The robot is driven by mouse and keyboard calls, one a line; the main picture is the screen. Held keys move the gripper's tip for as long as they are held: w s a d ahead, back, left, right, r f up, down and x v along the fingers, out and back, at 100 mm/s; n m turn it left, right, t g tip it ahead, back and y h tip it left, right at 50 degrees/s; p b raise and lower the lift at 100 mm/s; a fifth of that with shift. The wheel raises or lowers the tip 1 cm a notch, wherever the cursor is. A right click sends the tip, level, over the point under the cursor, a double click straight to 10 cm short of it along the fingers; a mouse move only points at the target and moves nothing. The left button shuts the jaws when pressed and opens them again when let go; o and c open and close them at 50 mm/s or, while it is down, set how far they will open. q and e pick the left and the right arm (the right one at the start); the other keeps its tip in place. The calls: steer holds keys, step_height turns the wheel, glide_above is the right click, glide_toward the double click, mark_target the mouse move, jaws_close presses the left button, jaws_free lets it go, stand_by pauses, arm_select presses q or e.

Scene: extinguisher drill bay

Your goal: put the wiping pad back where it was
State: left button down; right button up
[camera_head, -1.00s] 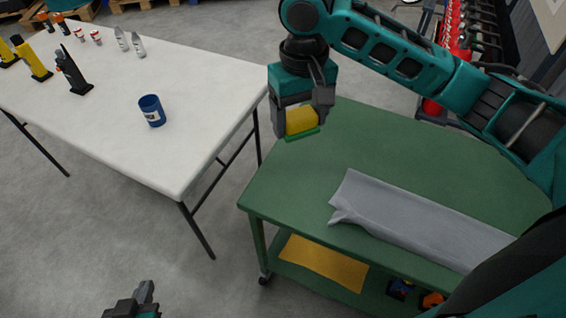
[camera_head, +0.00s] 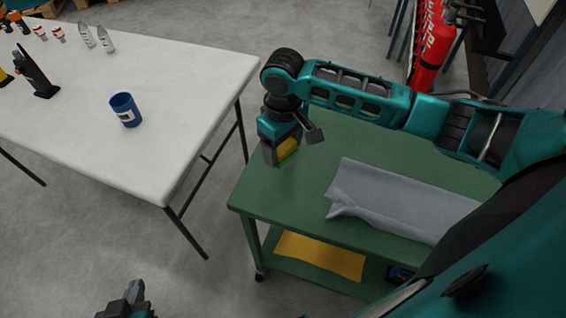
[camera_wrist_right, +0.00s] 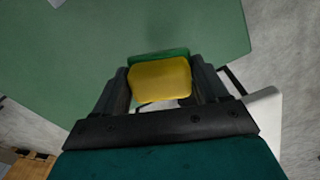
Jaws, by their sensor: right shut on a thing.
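The wiping pad (camera_head: 287,148), yellow with a green face, is between the fingers of my right gripper (camera_head: 283,152). In the right wrist view the pad (camera_wrist_right: 160,80) is clamped between both fingers of the gripper (camera_wrist_right: 162,88), over the green cart top. The right gripper is shut on it, near the cart's left end; I cannot tell whether the pad touches the surface. The green cart (camera_head: 262,195) stands right of the white table. My left gripper (camera_head: 128,303) is at the bottom edge, only partly in view, away from the pad; its jaw opening is unclear.
A grey cloth (camera_head: 400,200) lies on the cart, right of the pad. A yellow sheet (camera_head: 320,257) lies on the lower shelf. The white table (camera_head: 170,90) holds a blue cup (camera_head: 125,110) and several bottles. Red extinguishers (camera_head: 432,45) stand behind the cart.

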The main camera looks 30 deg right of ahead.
mark_target(283, 171)
step_height(283, 171, down, 6)
steer(key=shift+b, duration=0.5)
steer(key=o, duration=0.7)
steer(key=shift+f, duration=0.1)
steer(key=shift+c, duration=0.2)
steer(key=o, duration=0.5)
steer(key=shift+c, duration=0.2)
step_height(283, 171, up, 12)
steer(key=shift+r+p, duration=0.2)
steer(key=shift+p, duration=0.95)
